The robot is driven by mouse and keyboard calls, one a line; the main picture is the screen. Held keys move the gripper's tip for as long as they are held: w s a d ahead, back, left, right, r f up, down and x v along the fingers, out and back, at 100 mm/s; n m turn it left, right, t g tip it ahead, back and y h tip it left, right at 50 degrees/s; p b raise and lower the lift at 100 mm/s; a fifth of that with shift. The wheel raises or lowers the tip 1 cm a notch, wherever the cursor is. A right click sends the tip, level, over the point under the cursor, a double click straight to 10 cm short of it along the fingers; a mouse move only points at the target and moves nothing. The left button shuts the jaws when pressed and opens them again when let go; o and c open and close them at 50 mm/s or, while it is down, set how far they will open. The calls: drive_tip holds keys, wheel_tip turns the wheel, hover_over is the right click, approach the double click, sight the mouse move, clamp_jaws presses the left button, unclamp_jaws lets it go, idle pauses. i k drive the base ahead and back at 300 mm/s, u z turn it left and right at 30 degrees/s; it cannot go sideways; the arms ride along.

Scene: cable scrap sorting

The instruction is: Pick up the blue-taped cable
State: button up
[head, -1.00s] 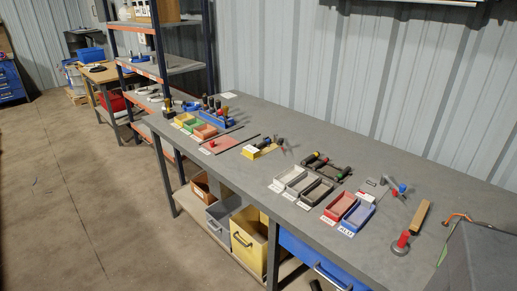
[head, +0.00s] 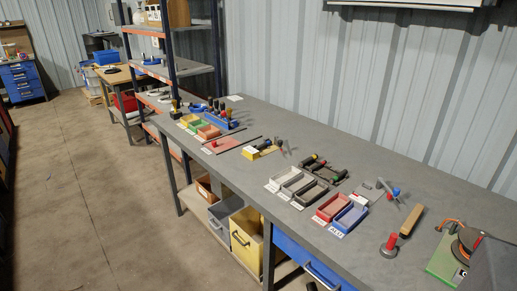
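I cannot make out a cable with blue tape for certain. A small blue item (head: 394,191) lies on the workbench (head: 455,193) at the right, behind the trays; its shape is too small to tell. A blue tray (head: 350,217) with a white label stands at the bench's front edge, beside a red tray (head: 331,207). Both look empty. An orange cable (head: 449,221) curves over a green-based device at the far right; no blue tape shows on it. My gripper is not in view.
A red-topped post (head: 391,244) and a brown block (head: 411,221) stand at the right. A dark grey shape covers the lower right corner. A shelf rack (head: 174,70) rises beyond the bench's left end.

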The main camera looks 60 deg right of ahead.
sight(267, 143)
drive_tip(key=z, duration=0.1)
drive_tip(key=i, duration=0.9)
drive_tip(key=u, duration=0.05)
